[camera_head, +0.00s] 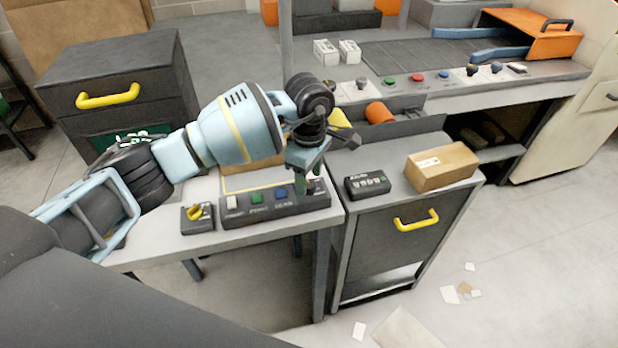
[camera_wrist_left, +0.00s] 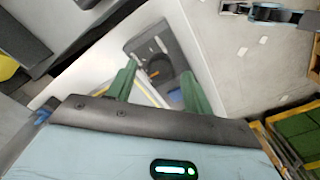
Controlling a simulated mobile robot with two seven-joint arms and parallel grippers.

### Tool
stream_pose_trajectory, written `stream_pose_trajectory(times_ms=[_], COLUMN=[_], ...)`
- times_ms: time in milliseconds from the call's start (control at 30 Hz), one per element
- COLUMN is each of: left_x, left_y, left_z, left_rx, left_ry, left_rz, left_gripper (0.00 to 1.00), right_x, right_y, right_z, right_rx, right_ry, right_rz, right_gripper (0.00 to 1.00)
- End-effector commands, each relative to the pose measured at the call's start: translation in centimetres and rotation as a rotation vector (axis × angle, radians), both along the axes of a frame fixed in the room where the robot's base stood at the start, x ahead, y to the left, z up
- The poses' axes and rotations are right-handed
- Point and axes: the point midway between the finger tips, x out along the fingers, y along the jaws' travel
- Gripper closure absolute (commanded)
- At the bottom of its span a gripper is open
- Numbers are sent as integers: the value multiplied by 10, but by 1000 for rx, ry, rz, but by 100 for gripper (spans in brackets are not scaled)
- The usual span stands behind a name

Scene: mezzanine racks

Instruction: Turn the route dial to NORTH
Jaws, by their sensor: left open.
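A dark control panel (camera_head: 262,209) lies along the front of the grey table, with white, green and blue buttons. My left gripper (camera_head: 307,174) points down over the panel's right end and hides most of it. In the left wrist view, its two green fingers (camera_wrist_left: 157,88) stand apart on either side of a dark round dial (camera_wrist_left: 163,73) with a small orange mark. The fingers appear open; I cannot tell whether they touch the dial. The dial's labels and setting are too small to read. My right gripper is not in view.
A small box with a yellow knob (camera_head: 195,212) sits left of the panel. A dark button box (camera_head: 367,184) and a cardboard box (camera_head: 441,166) stand on the cabinet at right. A conveyor (camera_head: 425,55) with its own buttons and knobs is behind. Paper scraps lie on the floor.

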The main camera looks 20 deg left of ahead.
Motion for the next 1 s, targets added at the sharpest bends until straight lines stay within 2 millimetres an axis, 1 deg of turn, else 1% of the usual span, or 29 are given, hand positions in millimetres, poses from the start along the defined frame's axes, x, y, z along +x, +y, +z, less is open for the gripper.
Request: stream_pose_trajectory(times_ms=[100,200,433,467,700,800,1000], left_x=[0,0,0,0,0,0,0], left_y=[0,0,0,0,0,0,0], left_z=[-10,-13,-14,-14,-14,-13,-14], left_rx=[-1,-1,-1,-1,-1,-1,-1], left_ry=[0,-1,-1,-1,-1,-1,-1], left_rz=[0,0,0,0,0,0,-15], left_gripper=[49,49,49,50,81,93,93], right_x=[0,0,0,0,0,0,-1], right_y=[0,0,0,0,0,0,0], right_z=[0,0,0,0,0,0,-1], right_rx=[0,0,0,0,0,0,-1], right_ry=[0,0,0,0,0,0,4], right_rz=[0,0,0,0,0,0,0], right_gripper=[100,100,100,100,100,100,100])
